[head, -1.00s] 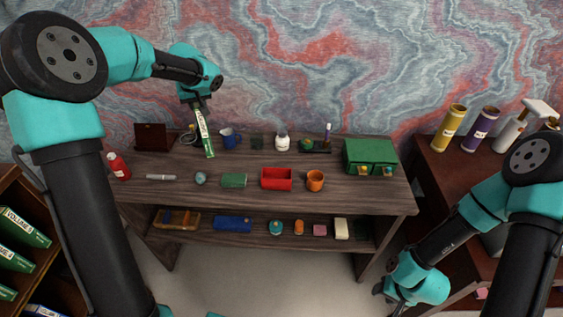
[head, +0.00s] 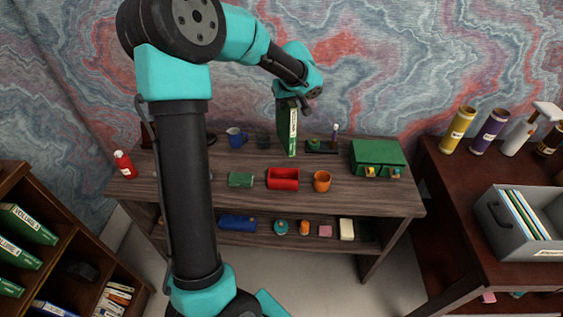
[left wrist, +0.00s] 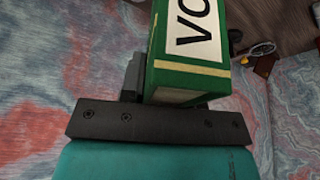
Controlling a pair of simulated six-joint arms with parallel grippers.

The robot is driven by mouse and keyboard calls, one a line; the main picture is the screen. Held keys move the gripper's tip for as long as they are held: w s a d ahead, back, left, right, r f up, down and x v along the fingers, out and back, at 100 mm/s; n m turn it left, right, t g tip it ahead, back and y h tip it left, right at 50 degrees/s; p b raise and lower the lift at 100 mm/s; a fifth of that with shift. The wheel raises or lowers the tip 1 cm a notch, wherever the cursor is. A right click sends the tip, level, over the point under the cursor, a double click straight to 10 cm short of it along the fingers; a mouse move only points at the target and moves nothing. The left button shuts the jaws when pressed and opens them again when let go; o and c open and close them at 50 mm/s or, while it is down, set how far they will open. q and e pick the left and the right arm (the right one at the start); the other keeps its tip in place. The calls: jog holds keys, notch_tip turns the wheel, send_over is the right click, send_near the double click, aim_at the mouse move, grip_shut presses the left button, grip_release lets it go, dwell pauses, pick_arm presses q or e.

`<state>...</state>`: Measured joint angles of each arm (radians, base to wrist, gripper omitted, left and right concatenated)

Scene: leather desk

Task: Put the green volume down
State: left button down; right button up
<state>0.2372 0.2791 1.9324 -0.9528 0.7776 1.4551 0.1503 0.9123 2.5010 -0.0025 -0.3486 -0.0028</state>
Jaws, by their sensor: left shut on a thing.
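The green volume (head: 293,128) is a green book with a white label on its spine. It hangs upright from my left gripper (head: 287,97) above the back part of the wooden desk (head: 215,168). My left gripper is shut on its upper end. In the left wrist view the volume (left wrist: 240,80) fills the top middle, with part of its lettering showing. I cannot tell whether its lower end touches the desk. My right gripper is not in view.
A red tray (head: 283,184), an orange cup (head: 322,181), a green case (head: 241,180) and a green drawer box (head: 377,156) stand on the desk. A grey file bin (head: 505,235) with several books stands on the right cabinet. More green volumes (head: 28,224) lie in the left shelf.

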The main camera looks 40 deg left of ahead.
aim_at(286, 127)
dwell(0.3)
pick_arm(q)
jog(key=shift+f, duration=3.1)
jog(key=shift+f, duration=2)
jog(key=c, duration=0.8)
grip_release()
jog(key=shift+c, duration=0.2)
